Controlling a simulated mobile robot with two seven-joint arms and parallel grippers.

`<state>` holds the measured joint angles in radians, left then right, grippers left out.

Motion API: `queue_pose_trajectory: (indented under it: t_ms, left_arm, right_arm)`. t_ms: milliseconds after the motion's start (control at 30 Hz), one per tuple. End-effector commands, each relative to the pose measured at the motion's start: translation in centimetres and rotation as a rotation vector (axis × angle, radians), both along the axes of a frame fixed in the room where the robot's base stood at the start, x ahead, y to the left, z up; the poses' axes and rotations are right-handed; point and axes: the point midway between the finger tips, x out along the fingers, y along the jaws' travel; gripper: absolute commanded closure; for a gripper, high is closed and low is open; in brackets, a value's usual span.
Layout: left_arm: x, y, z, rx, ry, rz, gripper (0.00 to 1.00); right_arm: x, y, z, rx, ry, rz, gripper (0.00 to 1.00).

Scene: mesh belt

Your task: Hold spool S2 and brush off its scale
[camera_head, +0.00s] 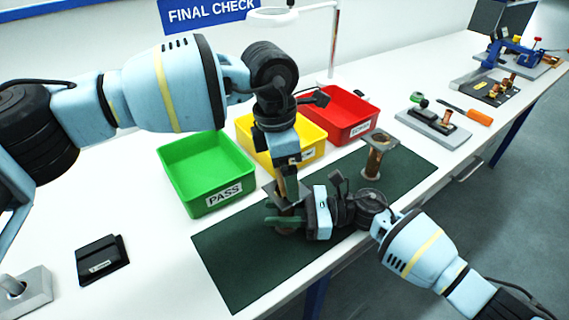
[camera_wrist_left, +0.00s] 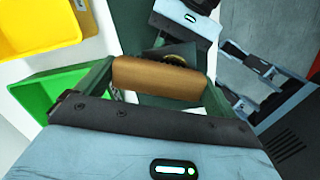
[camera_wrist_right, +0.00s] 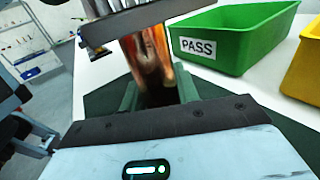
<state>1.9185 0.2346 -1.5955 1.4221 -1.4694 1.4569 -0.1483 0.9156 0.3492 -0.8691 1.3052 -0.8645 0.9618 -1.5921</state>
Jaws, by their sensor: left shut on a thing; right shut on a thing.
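The spool (camera_head: 289,190) in my right gripper stands upright on the dark green mat (camera_head: 245,265). No label is readable on it. My right gripper (camera_head: 287,220) is shut around its barrel from the side. In the right wrist view the barrel (camera_wrist_right: 148,58) looks orange-brown and streaked, under a grey flange (camera_wrist_right: 140,20). My left gripper (camera_head: 286,178) points down just above the spool's top. In the left wrist view it is shut on a brown wooden brush handle (camera_wrist_left: 158,78). The bristles are mostly hidden, so I cannot tell whether they touch the spool.
A second spool (camera_head: 378,155) stands on the mat to the right. Green PASS (camera_head: 207,173), yellow (camera_head: 310,141) and red (camera_head: 345,113) bins stand behind. A fixture (camera_head: 433,126), an orange-handled tool (camera_head: 478,117) and a black box (camera_head: 102,260) lie on the white bench.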

Motion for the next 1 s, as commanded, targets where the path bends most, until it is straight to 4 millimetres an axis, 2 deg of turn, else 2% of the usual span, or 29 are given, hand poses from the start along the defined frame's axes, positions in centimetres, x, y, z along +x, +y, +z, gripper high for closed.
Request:
queue_pose_trajectory:
  t_ms: [1000]
  left_arm:
    - [-2.4, -0.5, -0.1, -0.001, 0.001, 0.0, 0.24]
  right_arm:
    - [0.0, 0.0, 0.1, 0.001, -0.001, 0.0, 0.96]
